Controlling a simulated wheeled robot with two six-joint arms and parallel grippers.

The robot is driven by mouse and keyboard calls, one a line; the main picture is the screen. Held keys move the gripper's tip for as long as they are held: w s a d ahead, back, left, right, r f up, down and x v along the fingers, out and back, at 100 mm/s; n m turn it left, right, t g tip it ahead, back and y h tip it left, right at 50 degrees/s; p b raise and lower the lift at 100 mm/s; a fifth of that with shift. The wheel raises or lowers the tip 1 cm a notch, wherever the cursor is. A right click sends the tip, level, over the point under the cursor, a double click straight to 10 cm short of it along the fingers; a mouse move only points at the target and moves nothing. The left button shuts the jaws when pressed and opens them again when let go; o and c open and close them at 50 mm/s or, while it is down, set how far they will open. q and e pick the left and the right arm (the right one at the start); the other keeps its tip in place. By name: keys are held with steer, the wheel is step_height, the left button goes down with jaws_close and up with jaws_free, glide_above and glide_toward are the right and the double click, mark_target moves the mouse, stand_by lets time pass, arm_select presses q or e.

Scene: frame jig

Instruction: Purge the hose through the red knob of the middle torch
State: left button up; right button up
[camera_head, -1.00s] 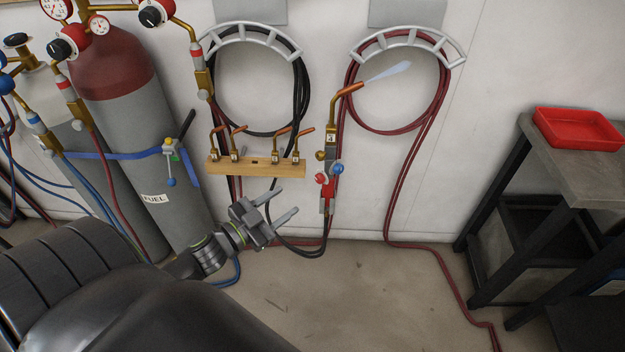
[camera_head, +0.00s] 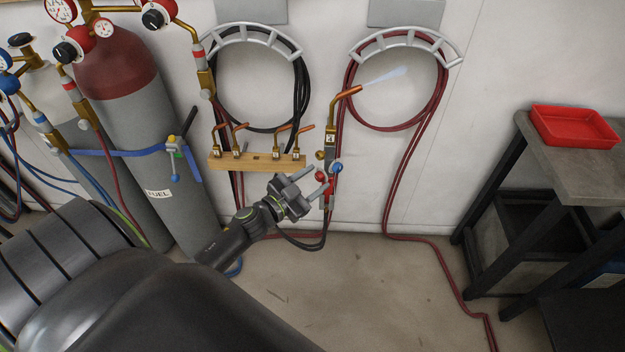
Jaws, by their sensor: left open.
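A torch (camera_head: 331,136) hangs upright in front of the white wall, with a copper tip pointing right and a pale bluish flame (camera_head: 385,77) at its end. Its red knob (camera_head: 321,176) is on the left side and its blue knob (camera_head: 337,168) on the right. My left gripper (camera_head: 318,180) is open, with its fingers pointing right at the red knob's height. The fingertips are at or very close to the red knob; I cannot tell whether they touch it. The fingers partly cover the lower torch body. My right gripper is not in view.
A wooden rack (camera_head: 257,161) with several copper tips is left of the torch. A black hose coil (camera_head: 303,90) and a red hose coil (camera_head: 438,95) hang on the wall. Gas cylinders (camera_head: 140,125) stand left. A workbench (camera_head: 580,175) with a red tray (camera_head: 572,127) is right.

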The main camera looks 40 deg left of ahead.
arm_select(q)
steer(key=c, duration=1)
steer(key=m, duration=0.2)
steer(key=shift+m, duration=0.4)
steer(key=m, duration=0.3)
steer(key=shift+m, duration=0.3)
steer(key=m+b, duration=0.1)
steer(key=m, duration=0.2)
steer(key=shift+f+m, duration=0.15)
steer(key=shift+m, duration=0.15)
steer(key=shift+m+b, duration=0.45)
steer(key=shift+m, duration=1.45)
